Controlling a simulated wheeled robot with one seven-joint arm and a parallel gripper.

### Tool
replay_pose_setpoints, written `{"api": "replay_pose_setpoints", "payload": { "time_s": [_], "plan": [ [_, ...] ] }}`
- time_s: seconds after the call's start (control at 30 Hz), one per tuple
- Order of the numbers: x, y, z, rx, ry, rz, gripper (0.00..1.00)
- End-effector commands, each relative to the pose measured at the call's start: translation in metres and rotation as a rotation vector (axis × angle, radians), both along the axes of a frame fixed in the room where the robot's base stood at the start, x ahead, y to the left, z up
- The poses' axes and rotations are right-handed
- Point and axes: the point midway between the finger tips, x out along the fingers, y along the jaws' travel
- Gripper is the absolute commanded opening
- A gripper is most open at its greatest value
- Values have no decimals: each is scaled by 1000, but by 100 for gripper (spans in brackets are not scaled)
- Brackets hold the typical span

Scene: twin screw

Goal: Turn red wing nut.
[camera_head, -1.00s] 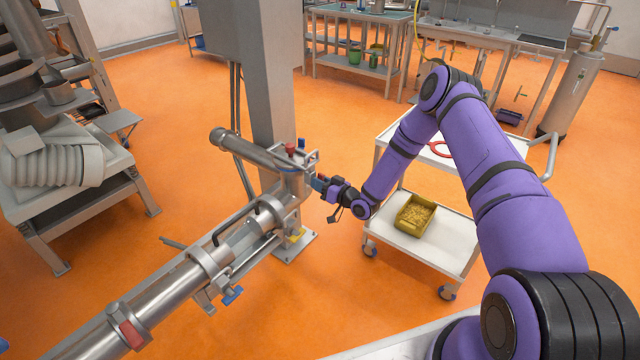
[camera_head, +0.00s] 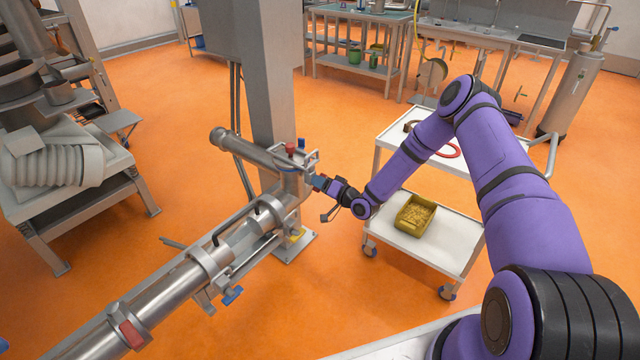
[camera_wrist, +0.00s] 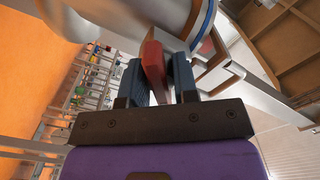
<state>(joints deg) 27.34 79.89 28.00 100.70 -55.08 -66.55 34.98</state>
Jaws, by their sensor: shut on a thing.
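The red wing nut (camera_wrist: 153,62) shows in the wrist view between the two dark fingers of my gripper (camera_wrist: 156,80). The fingers are shut on it, one on each side. Behind it is the steel pipe end of the machine (camera_wrist: 130,18). In the head view my gripper (camera_head: 318,183) is at the right end of the steel pipe assembly (camera_head: 235,240), and the nut it holds is too small and covered to make out.
A grey column (camera_head: 268,80) rises behind the pipe. Orange floor (camera_head: 200,230) is open to the left.

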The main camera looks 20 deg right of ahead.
Motion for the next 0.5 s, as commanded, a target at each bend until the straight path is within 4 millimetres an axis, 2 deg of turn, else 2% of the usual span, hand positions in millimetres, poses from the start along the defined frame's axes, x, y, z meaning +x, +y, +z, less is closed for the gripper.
{"api": "replay_pose_setpoints", "payload": {
  "time_s": [0.37, 0.4, 0.47, 0.5],
  "plan": [
    [-1, -1, -2, 2, 8, 0, 4],
    [-1, -1, -2, 1, 7, 0, 30],
    [-1, -1, -2, 1, 7, 0, 40],
    [-1, -1, -2, 2, 6, 0, 40]
  ]
}}
